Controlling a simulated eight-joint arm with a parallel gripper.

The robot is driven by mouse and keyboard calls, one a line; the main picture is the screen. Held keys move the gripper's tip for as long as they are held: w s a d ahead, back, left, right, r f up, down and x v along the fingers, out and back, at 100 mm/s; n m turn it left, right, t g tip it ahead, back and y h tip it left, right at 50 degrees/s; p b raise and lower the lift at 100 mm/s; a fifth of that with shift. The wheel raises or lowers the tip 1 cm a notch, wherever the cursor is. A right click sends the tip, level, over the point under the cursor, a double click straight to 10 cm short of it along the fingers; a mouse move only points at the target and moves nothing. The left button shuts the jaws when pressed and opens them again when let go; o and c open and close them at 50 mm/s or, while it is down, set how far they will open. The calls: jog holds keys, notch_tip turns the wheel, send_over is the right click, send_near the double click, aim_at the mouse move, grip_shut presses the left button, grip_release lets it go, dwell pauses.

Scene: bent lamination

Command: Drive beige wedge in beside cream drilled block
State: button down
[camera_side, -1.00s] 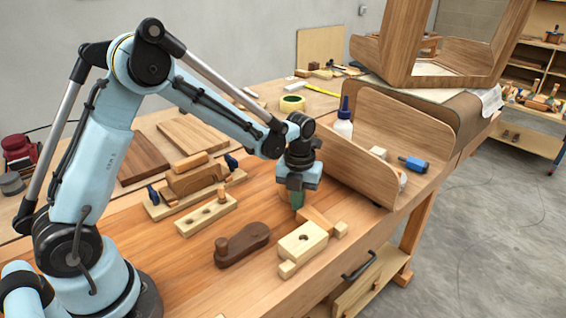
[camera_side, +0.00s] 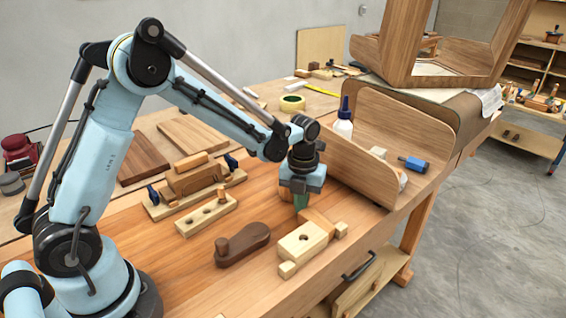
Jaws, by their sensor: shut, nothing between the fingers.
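The cream drilled block (camera_side: 302,242) lies near the front edge of the bench, with a dark hole in its top. A small beige piece (camera_side: 341,230) shows at its right end and another (camera_side: 288,269) at its lower left; I cannot tell which is the wedge. An orange-brown wooden piece (camera_side: 318,221) lies against the block's far side. My gripper (camera_side: 301,204) points down just behind the block, close to the orange-brown piece. Its greenish fingers are shut and empty. Whether the tips touch the wood is hidden.
A dark brown handled tool (camera_side: 242,244) lies left of the block. Another pale block with holes (camera_side: 206,215) and a clamp fixture (camera_side: 195,184) lie farther left. A curved wooden panel (camera_side: 350,165) stands close on the right. Bare bench lies at front left.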

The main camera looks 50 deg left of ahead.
aim_at(312, 214)
jog(key=shift+s+d, duration=0.2)
jog(key=shift+d, duration=0.95)
jog(key=shift+s+d, duration=0.2)
jog(key=shift+d, duration=0.9)
dwell(0.3)
jog(key=shift+w+a, duration=0.1)
jog(key=shift+a, duration=0.1)
dwell(0.8)
jog(key=shift+w+a+r, duration=0.1)
jog(key=shift+a, duration=0.55)
jog(key=shift+r, duration=3.4)
jog(key=shift+a+r, duration=0.1)
jog(key=shift+r, duration=0.05)
jog(key=s+a+r+n+t, duration=0.1)
jog(key=s+n, duration=0.3)
jog(key=n, duration=0.6)
jog(key=s+a+r+n+t, duration=0.1)
jog(key=s+r+n+t, duration=0.2)
jog(key=n, duration=0.7)
jog(key=s+a+r+n+t, duration=0.1)
jog(key=s+r+n+t, duration=0.1)
jog(key=s+n, duration=0.4)
jog(key=n+t, duration=0.1)
jog(key=n, duration=0.3)
jog(key=shift+s+a, duration=0.15)
jog(key=shift+s, duration=0.25)
